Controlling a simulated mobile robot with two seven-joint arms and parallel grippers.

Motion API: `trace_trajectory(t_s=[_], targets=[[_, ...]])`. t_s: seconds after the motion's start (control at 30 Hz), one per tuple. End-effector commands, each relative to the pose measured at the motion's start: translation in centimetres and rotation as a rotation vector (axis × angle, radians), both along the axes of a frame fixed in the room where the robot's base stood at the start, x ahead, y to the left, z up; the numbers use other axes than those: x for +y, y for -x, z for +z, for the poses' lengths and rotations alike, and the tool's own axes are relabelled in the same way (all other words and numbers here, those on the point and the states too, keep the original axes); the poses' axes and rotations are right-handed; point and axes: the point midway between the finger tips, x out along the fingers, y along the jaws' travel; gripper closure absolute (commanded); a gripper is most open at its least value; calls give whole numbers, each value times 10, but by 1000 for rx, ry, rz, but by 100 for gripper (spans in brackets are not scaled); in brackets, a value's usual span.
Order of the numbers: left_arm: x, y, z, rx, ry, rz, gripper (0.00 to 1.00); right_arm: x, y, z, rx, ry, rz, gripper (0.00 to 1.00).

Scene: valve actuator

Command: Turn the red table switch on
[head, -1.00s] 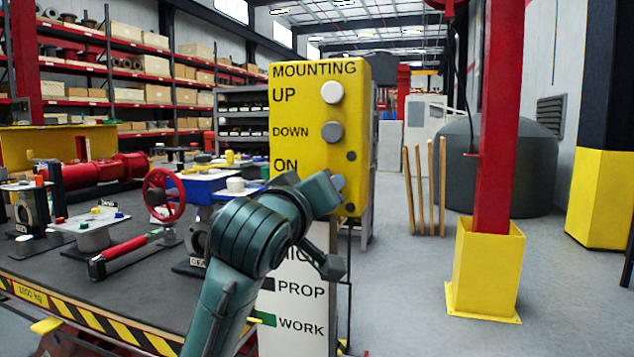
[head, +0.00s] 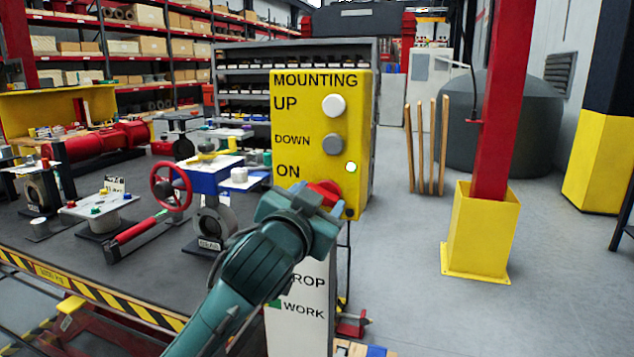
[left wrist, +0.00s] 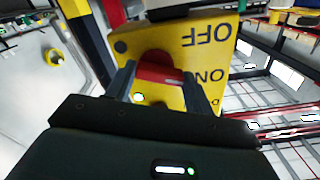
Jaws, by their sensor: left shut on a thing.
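The red table switch (head: 325,190) is on the front of the yellow control box (head: 305,122), below the word ON. My left gripper (head: 322,198) is at the switch, its fingers on either side of the knob and shut on it. In the left wrist view the red knob (left wrist: 160,74) sits between the two fingers, and the box with its OFF and ON labels appears upside down. A small indicator light (head: 351,168) above right of the switch glows white-green; it also shows in the left wrist view (left wrist: 139,97). My gripper hides the OFF label in the head view. My right gripper is not in view.
White UP (head: 334,105) and grey DOWN (head: 334,143) buttons are above the switch. The work table (head: 110,270) with valves and a red handwheel (head: 171,186) is at left. A red post (head: 500,110) in a yellow base stands at right. Open floor lies between.

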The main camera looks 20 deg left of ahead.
Motion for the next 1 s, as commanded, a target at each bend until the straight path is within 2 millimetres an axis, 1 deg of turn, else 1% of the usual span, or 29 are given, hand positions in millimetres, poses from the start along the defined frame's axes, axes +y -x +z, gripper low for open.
trace_trajectory(t_s=[0.03,0.23,0.47,0.6,1.0], targets=[[0,0,4,4,-41,1,70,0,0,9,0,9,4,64],[0,0,3,-3,-185,0,70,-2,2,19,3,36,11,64],[0,0,2,-7,-293,0,70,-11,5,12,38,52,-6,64],[0,0,2,-9,-329,1,70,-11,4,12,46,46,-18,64],[0,0,1,-10,-348,1,70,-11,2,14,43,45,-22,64]])
